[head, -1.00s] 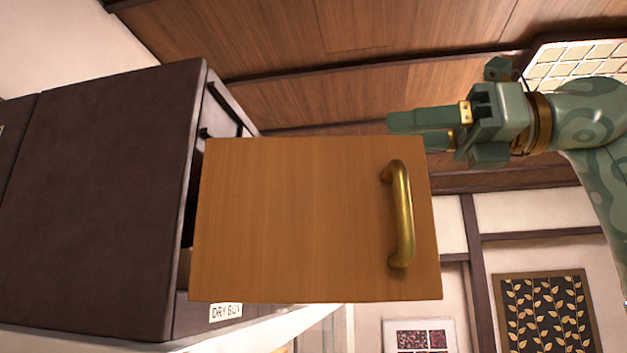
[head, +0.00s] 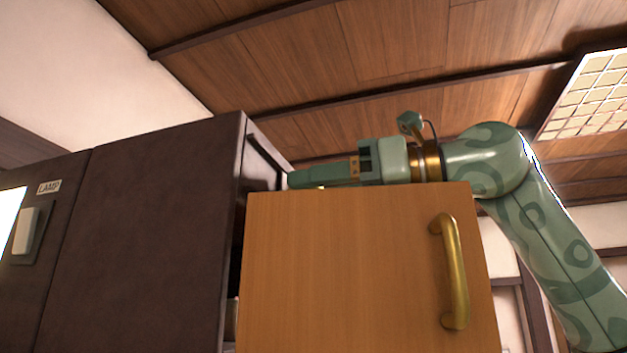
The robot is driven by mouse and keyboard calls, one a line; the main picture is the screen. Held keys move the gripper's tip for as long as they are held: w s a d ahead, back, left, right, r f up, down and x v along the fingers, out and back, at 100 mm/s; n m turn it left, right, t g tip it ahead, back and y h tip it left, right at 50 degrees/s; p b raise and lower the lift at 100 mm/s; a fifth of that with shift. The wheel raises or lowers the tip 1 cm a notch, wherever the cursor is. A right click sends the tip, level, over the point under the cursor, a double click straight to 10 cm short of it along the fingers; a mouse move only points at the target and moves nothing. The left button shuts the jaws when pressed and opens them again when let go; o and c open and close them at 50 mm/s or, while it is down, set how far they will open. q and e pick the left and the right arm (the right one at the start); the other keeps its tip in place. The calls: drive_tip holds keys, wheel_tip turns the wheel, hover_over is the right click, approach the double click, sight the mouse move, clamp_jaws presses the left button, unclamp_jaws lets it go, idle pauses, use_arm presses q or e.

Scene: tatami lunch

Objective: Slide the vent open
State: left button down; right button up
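I cannot clearly make out the vent. A dark bar (head: 267,154) runs along the upper edge of the front of the dark cabinet (head: 150,230); whether it belongs to the vent is unclear. My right gripper (head: 290,181) comes in from the right above the wooden door, its fingers pointing left towards the cabinet front, just below the bar's lower end. The fingers overlap from this angle, so their gap and any contact are hidden. My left gripper is out of view.
The wooden door (head: 345,270) with a brass handle (head: 454,272) stands out from the cabinet below my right gripper. A lamp switch (head: 27,230) with a label is at far left. A lattice ceiling light (head: 588,95) is at upper right.

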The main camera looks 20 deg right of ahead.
sight(269, 179)
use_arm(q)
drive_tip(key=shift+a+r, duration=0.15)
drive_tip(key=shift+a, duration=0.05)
use_arm(e)
drive_tip(key=shift+w+a, duration=0.25)
drive_tip(key=shift+w, duration=0.05)
clamp_jaws()
drive_tip(key=shift+s+a+b, duration=0.3)
drive_tip(key=shift+s+a, duration=0.35)
drive_tip(key=shift+s, duration=0.3)
drive_tip(key=shift+s+a+b, duration=0.25)
drive_tip(key=shift+s+a, duration=0.4)
drive_tip(key=shift+s, duration=0.25)
drive_tip(key=shift+w, duration=0.1)
drive_tip(key=shift+c, duration=1.2)
unclamp_jaws()
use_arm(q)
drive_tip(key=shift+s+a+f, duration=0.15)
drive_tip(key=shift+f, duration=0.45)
use_arm(e)
drive_tip(key=shift+o, duration=1.2)
drive_tip(key=shift+s, duration=0.25)
